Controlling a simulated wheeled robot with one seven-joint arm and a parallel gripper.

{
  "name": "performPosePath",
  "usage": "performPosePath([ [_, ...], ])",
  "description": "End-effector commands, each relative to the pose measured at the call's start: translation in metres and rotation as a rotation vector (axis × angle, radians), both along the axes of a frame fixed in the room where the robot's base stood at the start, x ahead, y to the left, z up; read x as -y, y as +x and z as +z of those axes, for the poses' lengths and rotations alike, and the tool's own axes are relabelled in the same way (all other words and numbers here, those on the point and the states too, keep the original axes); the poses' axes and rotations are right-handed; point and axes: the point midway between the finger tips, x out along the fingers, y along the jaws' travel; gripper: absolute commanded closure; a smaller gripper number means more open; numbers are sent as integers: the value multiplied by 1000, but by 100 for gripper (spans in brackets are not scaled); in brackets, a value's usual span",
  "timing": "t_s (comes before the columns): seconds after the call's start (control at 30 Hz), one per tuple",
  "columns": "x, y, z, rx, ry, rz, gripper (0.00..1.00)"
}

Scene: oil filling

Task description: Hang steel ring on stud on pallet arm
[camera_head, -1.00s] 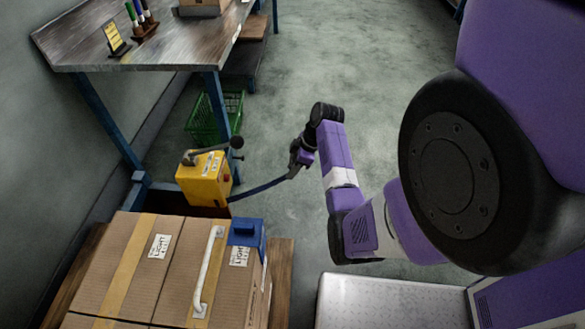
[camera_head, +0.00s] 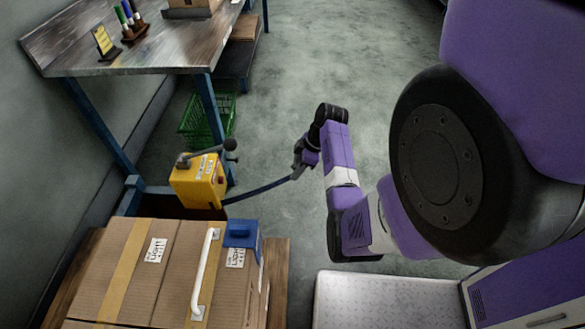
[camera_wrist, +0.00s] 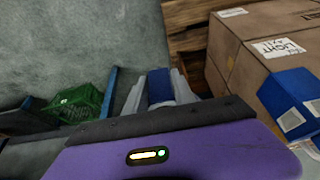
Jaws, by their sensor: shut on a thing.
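My gripper (camera_head: 299,170) is at the end of a thin blue bar (camera_head: 258,189) that runs from the yellow box (camera_head: 199,182) out over open floor. In the wrist view my gripper (camera_wrist: 160,75) has its grey fingers on both sides of a blue piece (camera_wrist: 160,88), which looks like the end of that bar. My gripper is shut on it. The yellow box has a dark lever with a ball knob on top and stands behind the cartons. I cannot make out a steel ring or a stud in either view.
Taped cartons (camera_head: 119,263) stand on a wooden pallet (camera_head: 277,277), with a white handle (camera_head: 203,276) and a blue block (camera_head: 240,234) on top. A workbench (camera_head: 104,57) is at upper left. A green basket (camera_head: 199,128) is beneath it.

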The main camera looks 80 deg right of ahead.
Motion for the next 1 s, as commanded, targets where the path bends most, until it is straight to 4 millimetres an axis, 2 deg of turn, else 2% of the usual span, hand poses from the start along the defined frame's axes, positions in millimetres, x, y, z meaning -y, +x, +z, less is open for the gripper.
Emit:
performPosePath([
  [0.7,3,-32,0,0,1,-2,100],
  [1.0,3,-36,0,0,0,0,100],
])
